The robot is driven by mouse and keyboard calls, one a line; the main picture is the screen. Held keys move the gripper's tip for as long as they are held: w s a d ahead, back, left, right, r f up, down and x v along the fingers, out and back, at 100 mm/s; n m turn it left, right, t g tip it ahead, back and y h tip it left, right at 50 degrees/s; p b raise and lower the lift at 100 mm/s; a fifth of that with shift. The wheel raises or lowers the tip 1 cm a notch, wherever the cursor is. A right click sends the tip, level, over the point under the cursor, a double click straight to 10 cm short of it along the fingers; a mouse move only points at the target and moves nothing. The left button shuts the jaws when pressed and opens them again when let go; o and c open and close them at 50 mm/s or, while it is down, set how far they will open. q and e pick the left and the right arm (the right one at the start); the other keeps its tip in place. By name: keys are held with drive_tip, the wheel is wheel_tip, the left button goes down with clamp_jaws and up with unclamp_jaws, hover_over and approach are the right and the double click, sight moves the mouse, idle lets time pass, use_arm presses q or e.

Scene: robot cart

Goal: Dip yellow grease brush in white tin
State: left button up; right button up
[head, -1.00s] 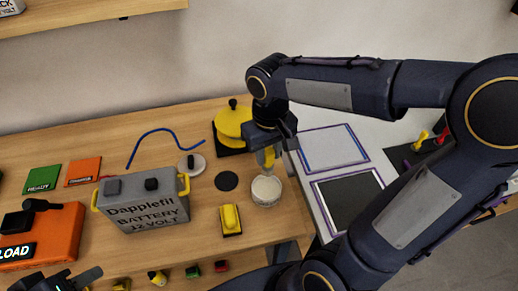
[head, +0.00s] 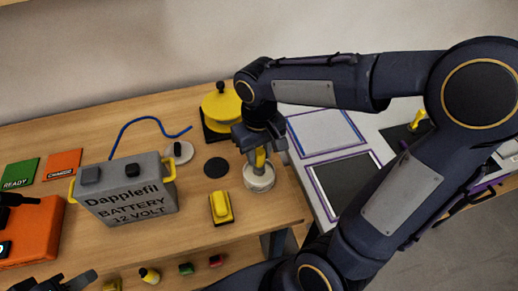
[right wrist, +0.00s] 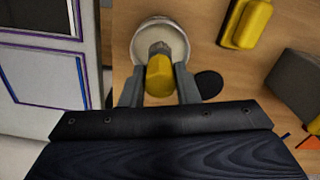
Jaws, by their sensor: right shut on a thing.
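My right gripper (head: 261,146) is shut on the yellow handle of the grease brush (head: 260,159), pointing down at the white tin (head: 259,182). In the right wrist view, the gripper (right wrist: 158,88) has a finger on each side of the yellow handle (right wrist: 159,76). The brush's grey collar overlaps the round mouth of the tin (right wrist: 143,30). The brush's lower end appears within the tin's rim; the bristle tip and its depth are hidden. Part of my left gripper (head: 76,281) shows at the bottom left edge; its jaws are unclear.
A grey battery (head: 126,190) with yellow handles stands left of the tin. A yellow block-like item (head: 221,208) and a dark disc (head: 216,167) lie between them. A yellow round container (head: 222,106) stands behind. Framed panels (head: 326,138) lie to the right.

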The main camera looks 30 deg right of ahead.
drive_tip(key=shift+f+b, duration=0.45)
drive_tip(key=shift+f, duration=0.4)
idle(1.5)
wheel_tip(320, 180, up, 9)
drive_tip(key=p, duration=0.8)
drive_tip(key=shift+r, duration=0.15)
